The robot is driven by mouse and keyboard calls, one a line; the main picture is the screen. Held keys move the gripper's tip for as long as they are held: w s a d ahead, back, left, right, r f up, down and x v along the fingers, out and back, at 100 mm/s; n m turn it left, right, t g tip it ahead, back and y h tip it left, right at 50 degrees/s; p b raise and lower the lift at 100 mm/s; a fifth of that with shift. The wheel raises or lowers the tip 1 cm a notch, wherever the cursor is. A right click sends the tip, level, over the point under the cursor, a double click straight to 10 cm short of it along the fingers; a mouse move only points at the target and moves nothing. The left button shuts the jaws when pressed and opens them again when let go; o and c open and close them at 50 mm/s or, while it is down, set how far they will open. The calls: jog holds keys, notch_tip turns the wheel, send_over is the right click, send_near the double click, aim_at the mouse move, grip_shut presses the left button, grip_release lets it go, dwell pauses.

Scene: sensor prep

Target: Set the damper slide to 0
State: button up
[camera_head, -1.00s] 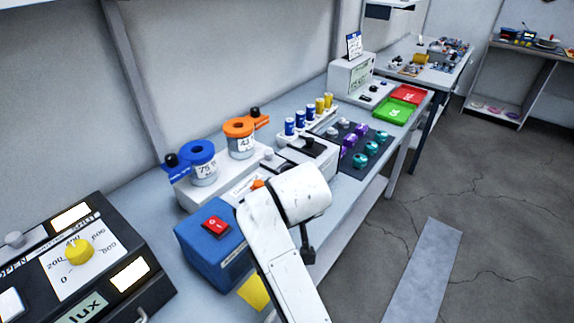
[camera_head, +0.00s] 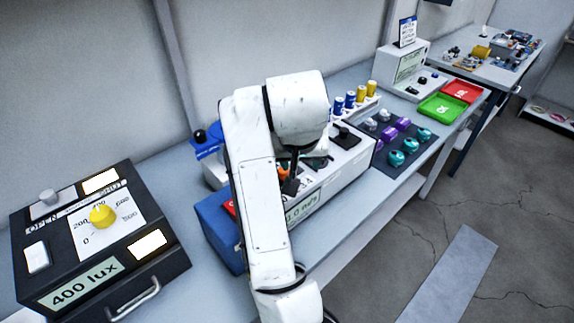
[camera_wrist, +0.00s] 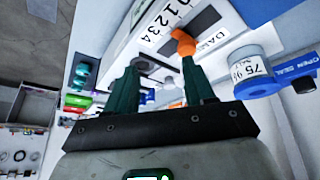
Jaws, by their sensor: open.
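The damper slide's orange knob (camera_wrist: 183,42) shows in the wrist view at the lower end of a dark slot (camera_wrist: 206,19). A scale plate (camera_wrist: 163,20) with 1, 2, 3, 4 lies beside the slot. The knob appears nearer the 4 end, but its exact reading cannot be told. A partly hidden "DAM" label (camera_wrist: 210,38) lies on the other side. My gripper (camera_wrist: 160,66) is open; its right fingertip is close by the knob, and contact cannot be told. In the head view the knob (camera_head: 283,172) peeks out beside my arm, near my gripper (camera_head: 291,186).
A blue box (camera_head: 219,232) stands left of my arm. A blue-lidded jar (camera_wrist: 255,68) is close on the right in the wrist view. A lux box (camera_head: 70,255) stands left, and teal and purple knobs (camera_head: 397,157) lie right. Bare bench shows in front.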

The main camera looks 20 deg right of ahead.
jog(key=w+a+r, duration=0.1)
jog(key=a+r, duration=0.3)
jog(key=shift+m+y, duration=0.3)
jog(key=shift+y, duration=0.1)
jog(key=x, duration=0.7)
jog(key=p+x, duration=0.1)
jog(key=x, duration=0.3)
jog(key=shift+d, duration=0.25)
jog(key=shift+c, duration=0.4)
grip_shut()
